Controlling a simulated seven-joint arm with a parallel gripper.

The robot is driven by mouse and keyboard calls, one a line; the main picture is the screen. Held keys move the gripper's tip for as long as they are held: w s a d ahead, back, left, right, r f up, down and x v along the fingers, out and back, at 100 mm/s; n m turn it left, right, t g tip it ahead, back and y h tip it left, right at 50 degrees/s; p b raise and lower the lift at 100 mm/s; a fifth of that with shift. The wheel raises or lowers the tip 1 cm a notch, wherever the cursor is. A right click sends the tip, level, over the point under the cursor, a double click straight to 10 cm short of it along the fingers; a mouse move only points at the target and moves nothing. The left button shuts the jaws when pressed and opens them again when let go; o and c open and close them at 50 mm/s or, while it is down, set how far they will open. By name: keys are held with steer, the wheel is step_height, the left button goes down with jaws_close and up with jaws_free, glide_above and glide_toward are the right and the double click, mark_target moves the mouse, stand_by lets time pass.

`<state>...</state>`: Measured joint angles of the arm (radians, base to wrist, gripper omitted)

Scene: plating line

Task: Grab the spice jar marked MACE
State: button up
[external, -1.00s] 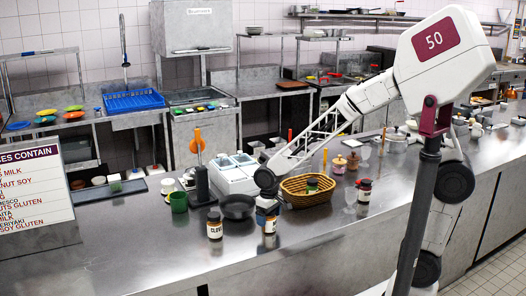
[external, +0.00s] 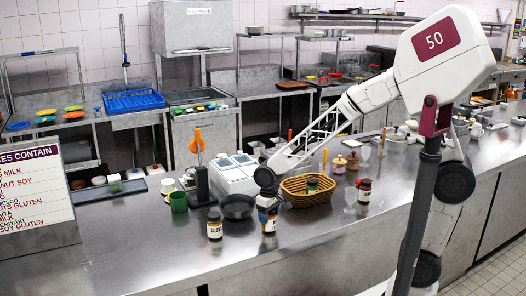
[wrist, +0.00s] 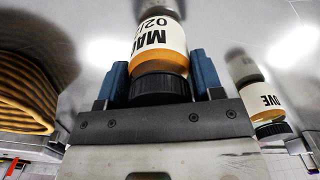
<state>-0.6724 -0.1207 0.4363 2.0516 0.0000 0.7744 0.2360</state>
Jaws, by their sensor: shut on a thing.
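The MACE jar (wrist: 160,55) has a white label with "MAC" and part of a date showing, an amber band and a black lid. In the wrist view my gripper (wrist: 162,80) has its two blue fingers on either side of the lid end, shut on the jar. In the external view my gripper (external: 268,204) points down over the jar (external: 269,224), which stands upright at the counter's front part. Its top is hidden by the fingers.
A CLOVE jar (external: 214,227) stands close to the left, also in the wrist view (wrist: 262,104).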

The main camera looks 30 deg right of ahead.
step_height(320, 180, up, 3)
steer(key=shift+f, duration=0.1)
steer(key=shift+s+d+r, duration=0.2)
steer(key=shift+r, duration=0.05)
steer(key=s+d+r, duration=0.1)
steer(key=s+d, duration=0.8)
steer(key=s, duration=0.3)
steer(key=shift+s+d+r, duration=0.15)
steer(key=shift+d, duration=0.05)
